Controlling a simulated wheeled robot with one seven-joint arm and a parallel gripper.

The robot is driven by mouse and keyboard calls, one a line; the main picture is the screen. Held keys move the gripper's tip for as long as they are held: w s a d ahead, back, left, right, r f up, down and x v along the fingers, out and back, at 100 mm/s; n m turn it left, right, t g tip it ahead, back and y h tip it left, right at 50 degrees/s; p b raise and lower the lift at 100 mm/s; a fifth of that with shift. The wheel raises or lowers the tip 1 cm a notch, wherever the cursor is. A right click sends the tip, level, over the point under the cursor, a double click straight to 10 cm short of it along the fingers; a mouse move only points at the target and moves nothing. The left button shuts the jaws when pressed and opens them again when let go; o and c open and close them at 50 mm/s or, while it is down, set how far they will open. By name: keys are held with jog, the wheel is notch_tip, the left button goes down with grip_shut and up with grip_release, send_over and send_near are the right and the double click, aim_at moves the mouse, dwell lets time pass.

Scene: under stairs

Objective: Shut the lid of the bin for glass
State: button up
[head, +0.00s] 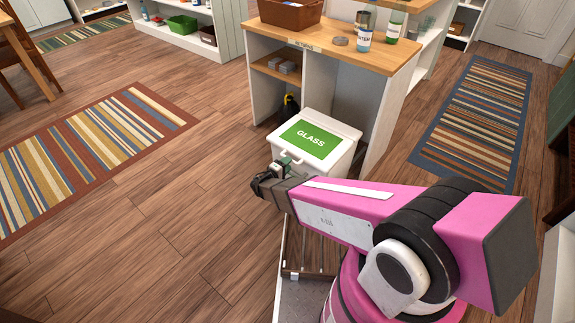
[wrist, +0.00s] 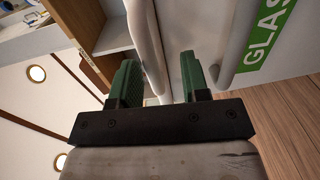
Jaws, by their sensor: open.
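The white glass bin (head: 338,172) stands in front of the wooden-topped counter. Its white lid (head: 345,130) lies down over the top, with a green GLASS label facing up and a handle (head: 291,157) at the front. I cannot tell whether the lid is fully seated. In the wrist view, the lid (wrist: 220,20) and its handle (wrist: 238,48) are close by on the right. My gripper (head: 279,166) is at the bin's front left corner; in the wrist view its green fingers (wrist: 160,80) are apart, with nothing held between them. My arm hides the bin's lower front.
The counter (head: 345,40) behind the bin carries a brown crate (head: 290,14), bottles and a can. A dark bottle (head: 290,107) stands low beside the bin. Striped rugs lie left (head: 90,150) and right (head: 480,115). The wood floor (head: 170,225) at left is clear.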

jog(key=v, duration=1)
dwell(0.3)
jog(key=w+d+r+m+g, duration=0.1)
jog(key=d+r+m+g, duration=0.2)
jog(key=d, duration=0.4)
jog(key=w+d+r+m+g, duration=0.1)
jog(key=d+r+m+g, duration=0.15)
jog(key=d+g, duration=0.4)
jog(key=d+r+m+g, duration=0.2)
jog(key=d+r+g, duration=0.1)
jog(key=d, duration=0.6)
jog(key=s+d+r+m+g+y, duration=0.2)
jog(key=d+r+m+y, duration=0.1)
jog(key=d+r+y, duration=0.6)
jog(key=shift+d+r+m+y, duration=0.35)
jog(key=shift+d+r+y, duration=0.05)
jog(key=shift+d+r, duration=0.6)
